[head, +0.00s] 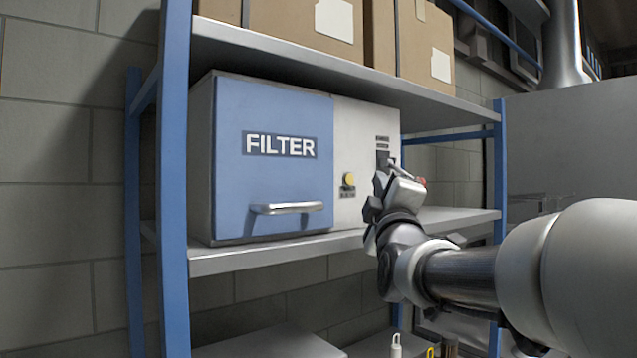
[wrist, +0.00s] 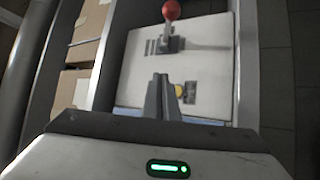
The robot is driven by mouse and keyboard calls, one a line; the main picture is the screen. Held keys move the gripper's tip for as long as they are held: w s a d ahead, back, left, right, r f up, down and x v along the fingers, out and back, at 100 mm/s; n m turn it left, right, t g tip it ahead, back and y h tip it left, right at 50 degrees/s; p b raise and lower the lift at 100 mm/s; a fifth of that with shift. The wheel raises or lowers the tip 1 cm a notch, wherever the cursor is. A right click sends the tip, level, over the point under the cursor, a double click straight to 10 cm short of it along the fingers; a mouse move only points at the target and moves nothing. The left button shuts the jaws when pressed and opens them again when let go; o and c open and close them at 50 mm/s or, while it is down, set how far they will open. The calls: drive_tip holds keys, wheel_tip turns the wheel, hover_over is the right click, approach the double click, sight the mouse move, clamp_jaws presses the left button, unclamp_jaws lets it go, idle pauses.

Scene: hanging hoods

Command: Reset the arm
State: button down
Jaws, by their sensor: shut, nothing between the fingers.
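My gripper (head: 382,178) is shut and empty, in front of the right part of the filter machine's front. In the wrist view, its fingers (wrist: 163,84) are together and point at the pale panel (wrist: 135,72). The filter machine (head: 366,126) stands on a shelf, with a blue door (head: 285,185) that looks shut and a silver handle (head: 287,208). A lever with a red ball (wrist: 171,10) sits beyond my fingertips in the wrist view. In the head view only a bit of red (head: 421,181) shows behind my gripper.
The blue-post shelf rack (head: 175,180) frames the machine, with an upper shelf board close above it. Cardboard boxes (head: 425,45) stand on that upper shelf. A yellow button (head: 348,179) is left of my gripper. Small items (head: 396,345) are below my arm.

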idle(0.5)
drive_tip(key=s+a+f+m+g+y+p, duration=0.1)
drive_tip(key=s+f+m+g, duration=0.3)
drive_tip(key=f, duration=0.4)
drive_tip(key=s+f+m+g+y, duration=0.2)
drive_tip(key=s+f+g, duration=0.25)
drive_tip(key=f, duration=0.35)
drive_tip(key=s+f+m+g, duration=0.3)
drive_tip(key=s+f+g, duration=0.1)
drive_tip(key=s+f, duration=0.5)
drive_tip(key=s+f+m+g+h+p, duration=0.1)
drive_tip(key=s+f+m+g, duration=0.3)
drive_tip(key=s+f, duration=0.5)
drive_tip(key=s+g, duration=0.1)
drive_tip(key=s, duration=0.4)
drive_tip(key=shift+d+f+m, duration=0.3)
drive_tip(key=shift+d+f, duration=0.05)
drive_tip(key=shift+f, duration=0.05)
